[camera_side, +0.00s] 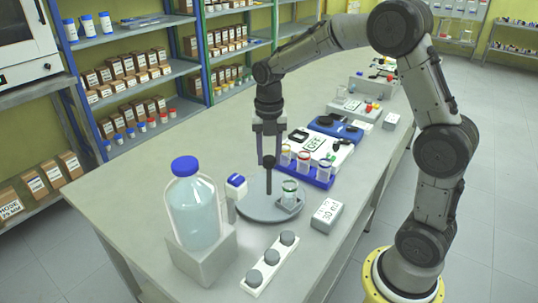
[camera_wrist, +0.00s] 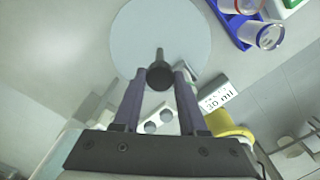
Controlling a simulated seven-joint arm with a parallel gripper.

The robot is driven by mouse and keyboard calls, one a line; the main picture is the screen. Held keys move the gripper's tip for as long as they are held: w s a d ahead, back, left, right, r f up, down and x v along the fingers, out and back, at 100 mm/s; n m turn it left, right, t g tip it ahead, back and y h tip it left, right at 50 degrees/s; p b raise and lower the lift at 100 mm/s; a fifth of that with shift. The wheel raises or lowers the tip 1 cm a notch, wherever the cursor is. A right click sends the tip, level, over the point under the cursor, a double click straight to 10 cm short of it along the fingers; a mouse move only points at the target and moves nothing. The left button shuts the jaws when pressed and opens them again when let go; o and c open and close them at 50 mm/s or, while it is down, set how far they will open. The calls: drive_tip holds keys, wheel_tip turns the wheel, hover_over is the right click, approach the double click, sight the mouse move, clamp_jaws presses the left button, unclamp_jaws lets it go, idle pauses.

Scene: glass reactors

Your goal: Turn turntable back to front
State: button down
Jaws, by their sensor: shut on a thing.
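The turntable (camera_side: 250,207) is a flat round grey disc on the bench, and its pale top fills the upper middle of the wrist view (camera_wrist: 150,30). A dark upright handle (camera_side: 268,175) with a round knob stands on it; the knob also shows in the wrist view (camera_wrist: 159,75). A small glass beaker (camera_side: 289,193) sits at the disc's near right edge. My gripper (camera_side: 269,158) points straight down over the disc. Its two fingers close on the handle, one on each side of the knob in the wrist view (camera_wrist: 158,78).
A large blue-capped bottle (camera_side: 194,212) stands on a grey block at left, beside a white-and-blue dispenser (camera_side: 236,184). A blue vial rack (camera_side: 318,180) lies close behind right. A labelled block (camera_side: 326,215) and a white strip with grey knobs (camera_side: 271,263) are nearer.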

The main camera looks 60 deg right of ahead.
drive_tip(key=shift+r+n, duration=0.1)
drive_tip(key=shift+n, duration=0.6)
drive_tip(key=shift+c, duration=2.2)
unclamp_jaws()
wheel_tip(320, 180, up, 14)
